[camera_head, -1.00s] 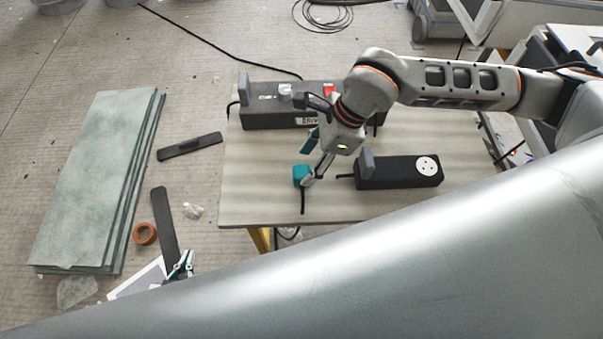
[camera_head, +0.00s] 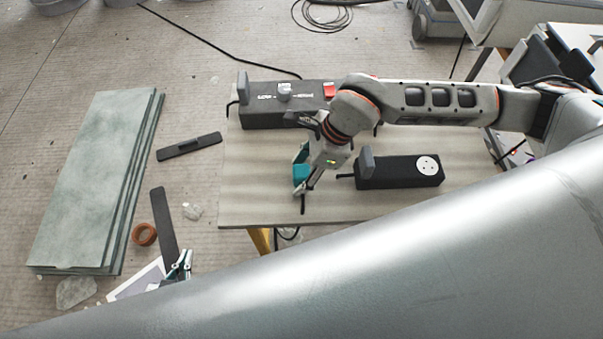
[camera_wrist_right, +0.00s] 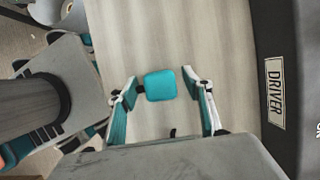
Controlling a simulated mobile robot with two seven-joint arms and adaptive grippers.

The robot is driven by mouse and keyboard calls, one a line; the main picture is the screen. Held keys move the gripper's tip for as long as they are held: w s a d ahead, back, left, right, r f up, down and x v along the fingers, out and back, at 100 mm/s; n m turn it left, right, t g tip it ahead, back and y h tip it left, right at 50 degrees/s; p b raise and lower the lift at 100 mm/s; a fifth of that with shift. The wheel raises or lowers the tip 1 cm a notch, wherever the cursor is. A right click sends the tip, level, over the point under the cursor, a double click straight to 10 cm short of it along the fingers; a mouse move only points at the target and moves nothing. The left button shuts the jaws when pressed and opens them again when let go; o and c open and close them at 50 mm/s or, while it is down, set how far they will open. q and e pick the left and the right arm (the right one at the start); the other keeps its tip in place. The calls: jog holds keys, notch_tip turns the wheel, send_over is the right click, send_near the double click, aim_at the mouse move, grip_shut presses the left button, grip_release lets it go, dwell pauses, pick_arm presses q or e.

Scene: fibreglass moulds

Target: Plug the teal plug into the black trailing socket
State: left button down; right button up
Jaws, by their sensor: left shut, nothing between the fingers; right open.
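The teal plug (camera_head: 300,174) stands on the table near its front left, with a dark cord end below it. In the right wrist view the plug (camera_wrist_right: 160,85) lies between the two fingers of my right gripper (camera_wrist_right: 161,82), which is open with gaps beside the plug. In the head view my right gripper (camera_head: 304,184) is at the plug and partly covers it. The black trailing socket (camera_head: 400,173) lies right of the plug, with a white round outlet face (camera_head: 428,165) on top. My left gripper (camera_head: 181,266) is shut and empty at the lower left, off the table.
A grey upright block (camera_head: 366,163) stands at the socket's left end. Green-grey sheets (camera_head: 95,180) lie on the floor left.

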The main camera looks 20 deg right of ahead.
aim_at(301, 170)
jog(key=c, duration=1.1)
jog(key=shift+r, duration=0.1)
notch_tip(301, 170, up, 20)
jog(key=shift+p, duration=0.8)
